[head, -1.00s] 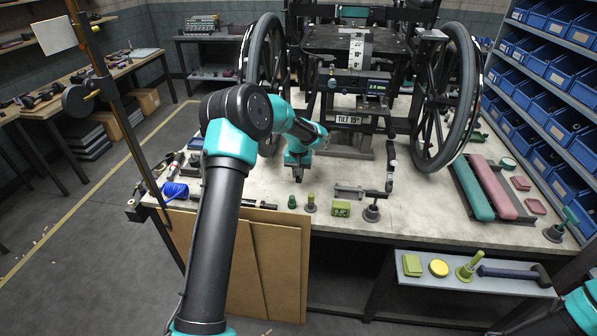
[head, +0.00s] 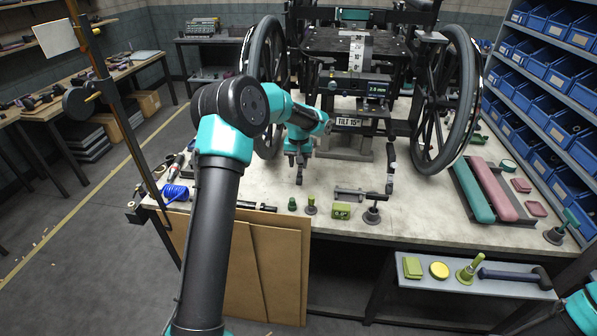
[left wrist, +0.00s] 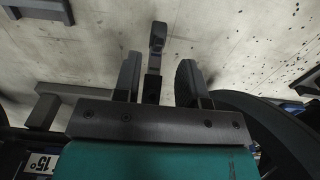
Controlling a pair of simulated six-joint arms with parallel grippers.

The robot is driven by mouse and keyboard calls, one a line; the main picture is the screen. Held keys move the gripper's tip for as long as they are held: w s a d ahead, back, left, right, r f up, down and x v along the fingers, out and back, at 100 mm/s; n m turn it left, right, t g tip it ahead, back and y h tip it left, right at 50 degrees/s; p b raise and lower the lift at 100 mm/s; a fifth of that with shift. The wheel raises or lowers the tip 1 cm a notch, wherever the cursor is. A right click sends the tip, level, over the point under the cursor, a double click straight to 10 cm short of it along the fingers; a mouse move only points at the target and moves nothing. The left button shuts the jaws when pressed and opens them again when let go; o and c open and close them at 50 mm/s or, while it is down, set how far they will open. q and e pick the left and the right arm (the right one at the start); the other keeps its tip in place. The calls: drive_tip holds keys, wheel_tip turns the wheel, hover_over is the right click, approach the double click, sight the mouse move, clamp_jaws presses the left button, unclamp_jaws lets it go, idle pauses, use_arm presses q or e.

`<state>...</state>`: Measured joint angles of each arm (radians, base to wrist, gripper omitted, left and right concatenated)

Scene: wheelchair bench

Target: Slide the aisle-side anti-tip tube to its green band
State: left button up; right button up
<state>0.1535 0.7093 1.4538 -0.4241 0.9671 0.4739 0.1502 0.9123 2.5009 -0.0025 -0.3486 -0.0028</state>
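My left gripper (head: 298,160) points down over the bench, in front of the left wheel. In the left wrist view its two fingers (left wrist: 157,76) stand apart, with a dark tube-like part (left wrist: 156,42) with a rounded end between them. Gaps show on both sides of this part, so the gripper looks open around it. It looks like the aisle-side anti-tip tube, and its lower end (head: 299,178) shows below the fingers in the head view. I cannot make out a green band on it. My right gripper is not in view.
The other anti-tip tube (head: 390,172) hangs at the right. A green block (head: 341,211), small green pegs and a grey stand (head: 372,214) are near the bench's front edge. The left wheel (head: 263,75) is close behind my gripper. A blue coil (head: 175,191) lies left.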

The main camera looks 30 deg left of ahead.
sight(299, 175)
use_arm(q)
wheel_tip(299, 175, up, 12)
drive_tip(key=shift+f, duration=0.2)
idle(0.5)
